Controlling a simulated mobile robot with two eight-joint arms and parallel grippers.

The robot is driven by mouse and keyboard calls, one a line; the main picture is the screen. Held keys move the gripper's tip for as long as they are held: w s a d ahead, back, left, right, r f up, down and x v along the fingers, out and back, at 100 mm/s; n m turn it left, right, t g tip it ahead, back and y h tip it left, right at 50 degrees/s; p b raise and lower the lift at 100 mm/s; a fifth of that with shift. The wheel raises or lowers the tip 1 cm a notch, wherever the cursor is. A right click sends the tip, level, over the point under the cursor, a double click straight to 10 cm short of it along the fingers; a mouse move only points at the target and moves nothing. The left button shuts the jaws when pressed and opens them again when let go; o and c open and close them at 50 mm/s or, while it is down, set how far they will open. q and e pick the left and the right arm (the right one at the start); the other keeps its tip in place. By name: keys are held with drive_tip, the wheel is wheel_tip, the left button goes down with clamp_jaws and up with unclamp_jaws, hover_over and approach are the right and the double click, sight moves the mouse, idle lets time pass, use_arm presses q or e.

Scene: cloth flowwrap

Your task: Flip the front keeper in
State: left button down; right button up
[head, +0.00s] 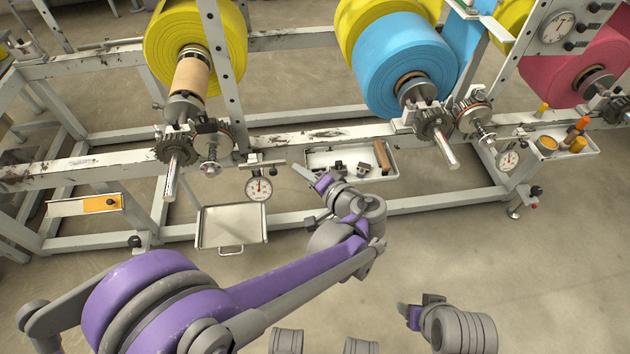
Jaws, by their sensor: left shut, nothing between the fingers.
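My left gripper (303,172) is shut and empty, in front of the frame's lower rail, right of a round dial gauge (258,188). It is close to the left part of a small tray of metal parts and appears apart from it. I cannot tell for certain which part is the front keeper. Candidates are the small fittings around the spindle ends: the left spindle (172,178) with a toothed collar, and the middle spindle (446,152) with a similar collar. My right gripper (403,308) is low at the bottom right, away from the machine; its fingers are too small to judge.
A yellow roll (160,48), a blue roll (378,75) and a pink roll (545,78) hang on the frame. The parts tray (318,170) and an empty shallow tray (205,243) are on the front side. Open floor (540,270) lies at the right.

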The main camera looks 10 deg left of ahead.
use_arm(q)
drive_tip(key=shift+w+a+f+b, duration=0.1)
drive_tip(key=shift+a+f+b, duration=0.35)
drive_tip(key=shift+a, duration=0.6)
drive_tip(key=shift+a+f+b, duration=0.1)
drive_tip(key=shift+a+f, duration=0.5)
drive_tip(key=shift+a, duration=0.45)
use_arm(e)
drive_tip(key=shift+x, duration=0.75)
drive_tip(key=shift+s, duration=0.15)
use_arm(q)
drive_tip(key=s+a+p, duration=0.1)
drive_tip(key=a, duration=0.4)
drive_tip(key=shift+s+a, duration=0.4)
use_arm(e)
drive_tip(key=shift+s+r, duration=0.15)
drive_tip(key=shift+r, duration=0.45)
use_arm(q)
drive_tip(key=shift+r, duration=0.1)
use_arm(e)
drive_tip(key=shift+d+r, duration=0.1)
drive_tip(key=shift+r, duration=0.05)
